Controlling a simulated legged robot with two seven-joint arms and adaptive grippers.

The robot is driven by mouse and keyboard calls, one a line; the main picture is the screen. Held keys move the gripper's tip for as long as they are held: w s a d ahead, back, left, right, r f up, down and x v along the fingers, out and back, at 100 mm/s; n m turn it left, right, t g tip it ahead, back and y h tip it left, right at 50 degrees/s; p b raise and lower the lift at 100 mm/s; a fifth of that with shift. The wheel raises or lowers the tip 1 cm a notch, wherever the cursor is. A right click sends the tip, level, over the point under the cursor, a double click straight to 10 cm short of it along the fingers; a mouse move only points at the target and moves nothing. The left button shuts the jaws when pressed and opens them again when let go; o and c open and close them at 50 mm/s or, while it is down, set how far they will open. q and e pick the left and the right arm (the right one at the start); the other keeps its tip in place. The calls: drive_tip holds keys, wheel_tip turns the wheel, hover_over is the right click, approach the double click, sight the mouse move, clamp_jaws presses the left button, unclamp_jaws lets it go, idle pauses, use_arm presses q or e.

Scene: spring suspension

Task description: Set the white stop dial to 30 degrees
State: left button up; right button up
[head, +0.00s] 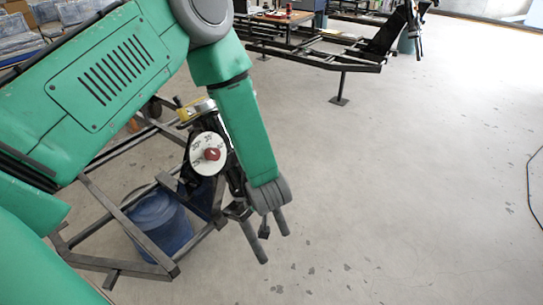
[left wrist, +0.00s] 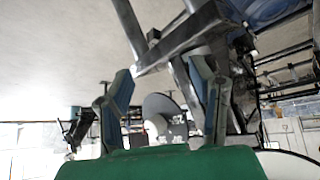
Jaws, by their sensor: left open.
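The white stop dial (head: 201,163) is a round plate with dark markings and a dark red centre knob (head: 211,154). It is mounted on a dark upright part of a metal frame in the head view. The pointed-to number is too small to read. My left gripper (head: 273,244) points down, open and empty, to the lower right of the dial and apart from it in the picture. In the left wrist view its two fingers (left wrist: 160,78) stand apart. A grey disc (left wrist: 163,107) shows between them; I cannot tell whether it is the dial. My right gripper is not in view.
The dark metal frame (head: 98,197) surrounds a blue bucket (head: 158,222) below the dial. A yellow part (head: 197,109) sits just above the dial. Another long black frame (head: 310,57) stands farther back. The concrete floor to the right is mostly clear.

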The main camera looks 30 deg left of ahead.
use_arm(q)
drive_tip(key=w+r+n+g+p, duration=0.2)
drive_tip(key=w+r+n, duration=0.3)
drive_tip(key=r, duration=0.3)
drive_tip(key=w+r+n+g+p, duration=0.1)
drive_tip(key=w+r+n, duration=0.35)
drive_tip(key=r, duration=0.35)
drive_tip(key=b+x, duration=0.2)
drive_tip(key=x, duration=1.1)
drive_tip(key=shift+f, duration=0.3)
drive_tip(key=shift+a+f, duration=0.1)
drive_tip(key=shift+a, duration=0.15)
drive_tip(key=shift+a+g, duration=0.1)
drive_tip(key=shift+g, duration=0.2)
drive_tip(key=c, duration=1)
clamp_jaws()
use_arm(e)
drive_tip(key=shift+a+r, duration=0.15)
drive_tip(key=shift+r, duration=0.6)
